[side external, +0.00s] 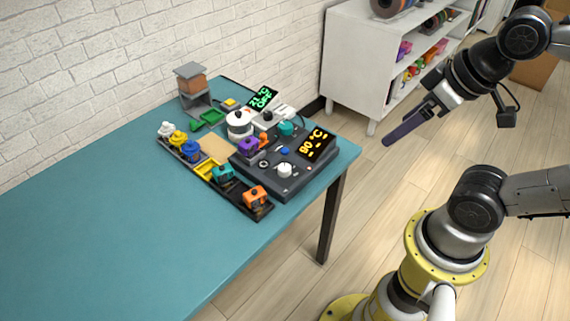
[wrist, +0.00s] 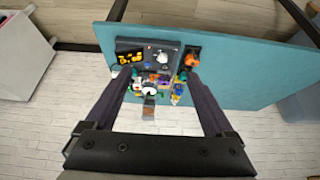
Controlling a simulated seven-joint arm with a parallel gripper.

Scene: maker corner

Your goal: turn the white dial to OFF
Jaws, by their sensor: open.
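A white dial (side external: 284,170) sits on the front part of a dark control box (side external: 296,190) on the table. It also shows in the wrist view (wrist: 162,57), between the fingers but well beyond them. An orange display (side external: 316,145) on the box reads about 80 °C. The dial's own markings are too small to read. My gripper (side external: 389,142) is open and empty, in the air off the table's right edge, up and right of the box. In the wrist view its two long dark fingers (wrist: 160,78) stand wide apart.
A teal knob (side external: 286,128) and a purple piece (side external: 248,146) are on or beside the box. A black rack (side external: 234,198) of coloured blocks stands left of it. Behind are a white pot (side external: 239,124) and a green display (side external: 263,98). The table's left (side external: 90,235) is clear.

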